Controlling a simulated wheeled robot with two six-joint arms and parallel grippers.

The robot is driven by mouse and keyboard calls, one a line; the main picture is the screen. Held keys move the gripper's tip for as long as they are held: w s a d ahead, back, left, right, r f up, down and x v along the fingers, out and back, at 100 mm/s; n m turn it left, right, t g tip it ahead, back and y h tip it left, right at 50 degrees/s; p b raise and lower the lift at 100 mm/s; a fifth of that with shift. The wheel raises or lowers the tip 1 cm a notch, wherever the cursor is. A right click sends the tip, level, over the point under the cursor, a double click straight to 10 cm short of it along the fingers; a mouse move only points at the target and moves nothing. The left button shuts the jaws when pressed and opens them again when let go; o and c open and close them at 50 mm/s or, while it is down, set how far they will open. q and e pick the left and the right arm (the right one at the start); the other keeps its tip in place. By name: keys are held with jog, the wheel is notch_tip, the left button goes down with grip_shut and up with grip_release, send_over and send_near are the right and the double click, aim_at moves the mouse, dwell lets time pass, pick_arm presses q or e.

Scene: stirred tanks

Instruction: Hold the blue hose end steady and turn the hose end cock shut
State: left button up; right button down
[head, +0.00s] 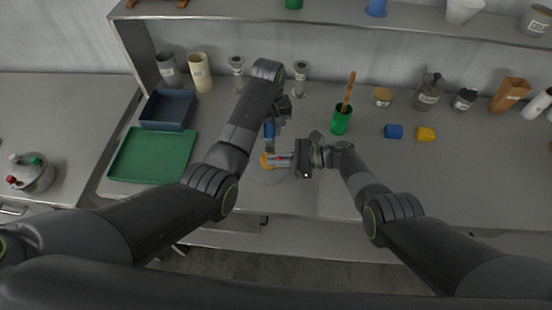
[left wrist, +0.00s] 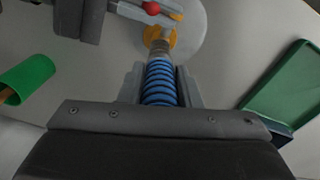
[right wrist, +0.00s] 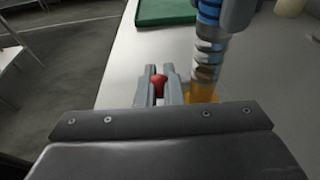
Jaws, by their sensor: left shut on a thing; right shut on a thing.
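The blue hose end (left wrist: 160,82) is a ribbed blue hose with a grey and orange end fitting. It also shows in the head view (head: 269,130). My left gripper (head: 271,122) is shut around its blue part. The hose end cock (left wrist: 160,40) is the orange fitting at the hose's lower end; it also shows in the right wrist view (right wrist: 202,93). A red knob (right wrist: 158,85), apparently on the cock's handle, sits between the fingers of my right gripper (head: 282,160), which is shut on it from the right. The handle's exact angle is partly hidden by the fingers.
A pale round patch (left wrist: 196,30) lies on the bench below the cock. A green tray (head: 150,155) and a dark blue bin (head: 168,108) stand left.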

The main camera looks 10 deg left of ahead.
dwell(0.3)
jog(key=c, duration=1.6)
grip_release()
jog(key=shift+o, duration=0.2)
jog(key=shift+d, duration=0.1)
jog(key=v, duration=1.2)
